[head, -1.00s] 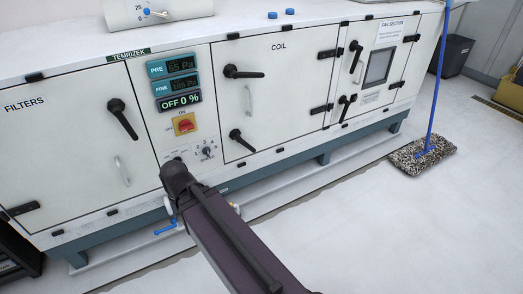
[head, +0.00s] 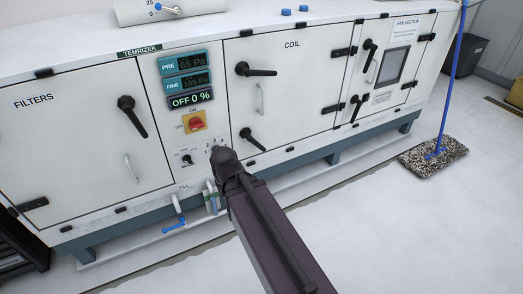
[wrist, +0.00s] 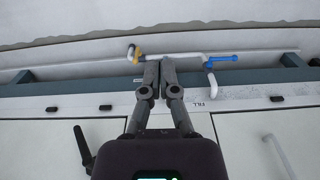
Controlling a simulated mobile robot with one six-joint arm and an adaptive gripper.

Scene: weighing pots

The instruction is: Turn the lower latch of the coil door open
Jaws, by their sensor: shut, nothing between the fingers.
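The lower latch (head: 252,140) of the coil door (head: 292,100) is a black lever, slanting down to the right from its pivot near the door's lower left. It also shows in the wrist view (wrist: 82,145), where the cabinet appears upside down. My gripper (wrist: 160,62) is shut and empty, its dark fingers together in front of the cabinet's bottom edge, apart from the latch. In the head view my arm's dark end is just left of and below the latch; the fingers cannot be clearly made out there. The upper coil latch (head: 256,70) is near horizontal.
A control panel with a red switch (head: 195,124) is left of the coil door. A blue valve handle (head: 174,226) juts out below the cabinet and shows in the wrist view (wrist: 222,60). A mop (head: 433,155) stands at the right. Floor in front is clear.

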